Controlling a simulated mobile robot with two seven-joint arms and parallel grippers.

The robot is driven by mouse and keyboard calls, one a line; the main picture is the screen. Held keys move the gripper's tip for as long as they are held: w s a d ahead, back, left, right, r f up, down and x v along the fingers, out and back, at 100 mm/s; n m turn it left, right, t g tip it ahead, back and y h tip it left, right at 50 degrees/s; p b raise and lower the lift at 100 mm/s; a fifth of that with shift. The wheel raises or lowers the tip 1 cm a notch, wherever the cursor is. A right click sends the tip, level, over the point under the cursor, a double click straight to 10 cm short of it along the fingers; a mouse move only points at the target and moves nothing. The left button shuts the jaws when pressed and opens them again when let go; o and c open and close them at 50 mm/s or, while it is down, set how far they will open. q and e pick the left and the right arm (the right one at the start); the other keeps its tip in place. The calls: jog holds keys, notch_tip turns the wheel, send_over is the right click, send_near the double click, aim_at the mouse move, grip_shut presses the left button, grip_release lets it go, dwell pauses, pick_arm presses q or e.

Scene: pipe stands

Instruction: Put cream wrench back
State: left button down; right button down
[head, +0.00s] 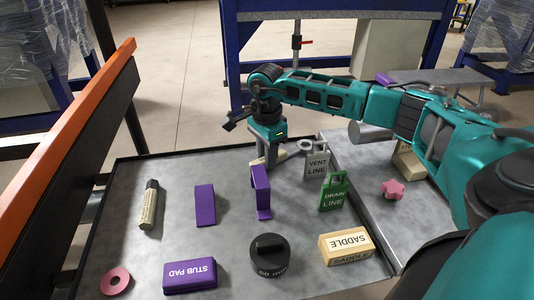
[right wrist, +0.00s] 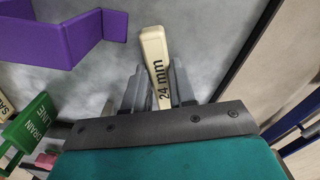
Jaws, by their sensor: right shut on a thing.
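The cream wrench, marked "24 mm", has its handle between the fingers of my right gripper in the right wrist view (right wrist: 153,48). My right gripper (right wrist: 157,88) is shut on that handle. In the head view the right gripper (head: 270,158) is low at the back edge of the grey tray (head: 170,265), behind the purple bracket. A cream part of the wrench (head: 284,156) shows beside the fingers there. I cannot tell whether the wrench touches the tray. My left gripper is not in view.
Close to the gripper are a purple bracket (head: 261,190), a grey "VENT LINE" tag (head: 316,166) and a green "DRAIN LINE" tag (head: 333,193). A purple plate (head: 205,205), stub pad (head: 190,276), black cap (head: 270,257) and saddle block (head: 345,246) stand nearer. A pink star knob (head: 393,190) lies right.

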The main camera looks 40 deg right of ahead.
jog(key=c, duration=1.3)
grip_release()
jog(key=shift+o, duration=0.2)
jog(key=o, duration=0.5)
jog(key=shift+r, duration=3.8)
jog(key=shift+s+a+f, duration=0.1)
